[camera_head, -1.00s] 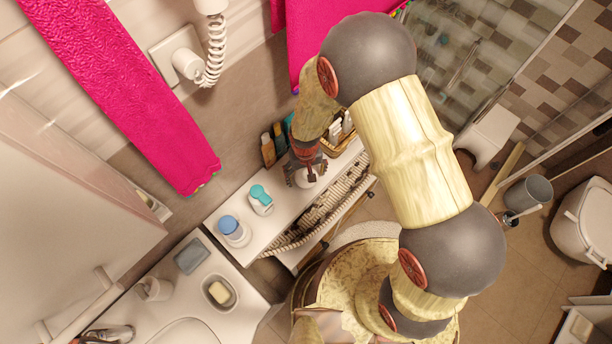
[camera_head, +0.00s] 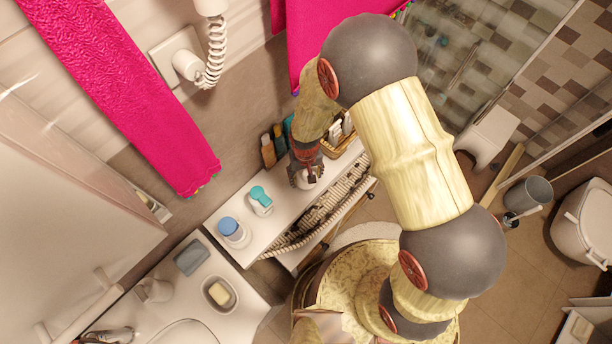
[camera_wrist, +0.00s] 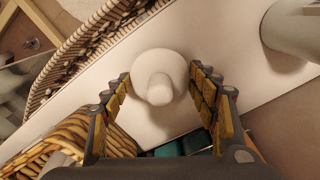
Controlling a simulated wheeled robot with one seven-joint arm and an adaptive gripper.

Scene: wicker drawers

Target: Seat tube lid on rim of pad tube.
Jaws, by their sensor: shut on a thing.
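The white round tube lid (camera_wrist: 160,72) with its central knob is between the two fingers of my gripper (camera_wrist: 160,95) in the wrist view. In the head view, my gripper (camera_head: 306,180) points down over the white shelf, with a bit of white showing between its fingers. My gripper is shut on the lid. I cannot tell whether the lid touches the shelf. A pale cylinder (camera_wrist: 288,38) stands apart at the upper right of the wrist view; I cannot tell for sure whether it is the pad tube.
A teal-topped container (camera_head: 260,199) and a blue-lidded jar (camera_head: 232,231) stand on the shelf (camera_head: 228,207), left of my gripper. Bottles (camera_head: 268,151) stand behind it by the wall, and a wicker basket (camera_head: 340,145) is to the right. Wicker drawers (camera_head: 320,213) lie below the front edge.

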